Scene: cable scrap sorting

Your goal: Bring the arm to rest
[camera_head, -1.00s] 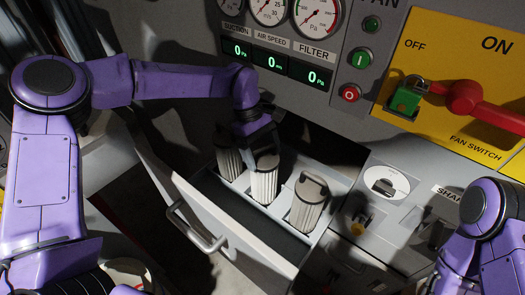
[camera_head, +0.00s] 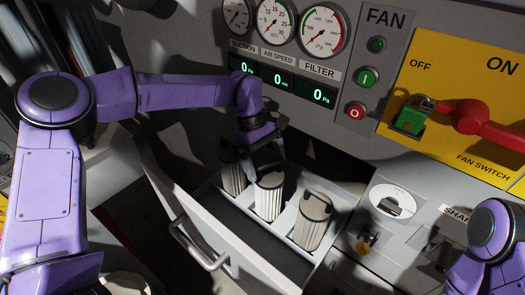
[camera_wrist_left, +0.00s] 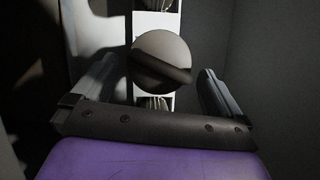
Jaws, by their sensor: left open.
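My left gripper (camera_head: 264,163) is open above the middle filter cartridge (camera_head: 268,200) in the open drawer (camera_head: 196,207). In the left wrist view a round cap with a dark bar (camera_wrist_left: 160,62) shows between the two spread fingers (camera_wrist_left: 158,90), with nothing gripped. The left arm (camera_head: 185,92) reaches in from the left, bent at its elbow. My right arm (camera_head: 495,230) shows at the lower right; its gripper is out of view.
A second cartridge (camera_head: 312,219) stands to the right in the drawer and a darker one (camera_head: 232,173) to the left. The panel behind has gauges (camera_head: 320,28), fan buttons (camera_head: 366,77) and a red-handled switch (camera_head: 470,117).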

